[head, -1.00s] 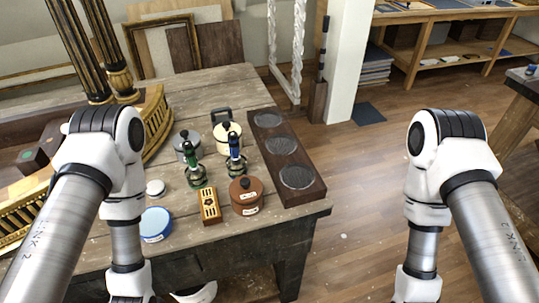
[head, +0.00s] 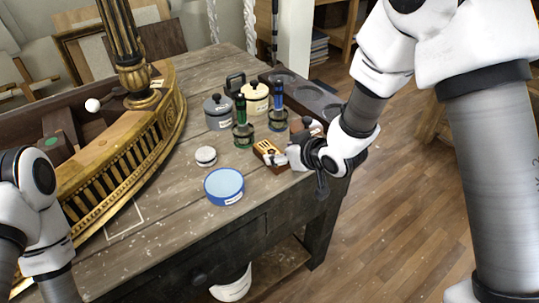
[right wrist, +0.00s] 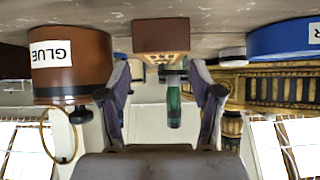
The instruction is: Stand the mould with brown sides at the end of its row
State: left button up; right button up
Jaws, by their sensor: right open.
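A small block with brown sides and a yellowish, holed top (head: 268,152) lies on the worn table. It also shows ahead of my fingers in the right wrist view (right wrist: 160,36). My right gripper (head: 288,155) is open beside it, at its right end; the fingers (right wrist: 160,98) are apart with no visible grip on it. Dark brown box-like pieces, one with a green spot (head: 50,142), stand at the far left by the gilt console (head: 135,150); whether these are moulds in a row, I cannot tell. My left arm is at the left edge, its gripper out of frame.
A brown glue pot (right wrist: 72,68) stands close to my right gripper.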

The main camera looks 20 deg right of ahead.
aim_at(273, 153)
jog(key=x, duration=0.5)
jog(key=shift+a+r+p, duration=0.2)
jog(key=shift+a+p, duration=0.15)
jog(key=shift+w+f, duration=0.15)
jog(key=shift+f, duration=0.05)
jog(key=shift+d, duration=0.3)
jog(key=shift+c, duration=0.3)
jog(key=shift+a, duration=0.1)
jog(key=c, duration=0.9)
jog(key=shift+c, duration=0.2)
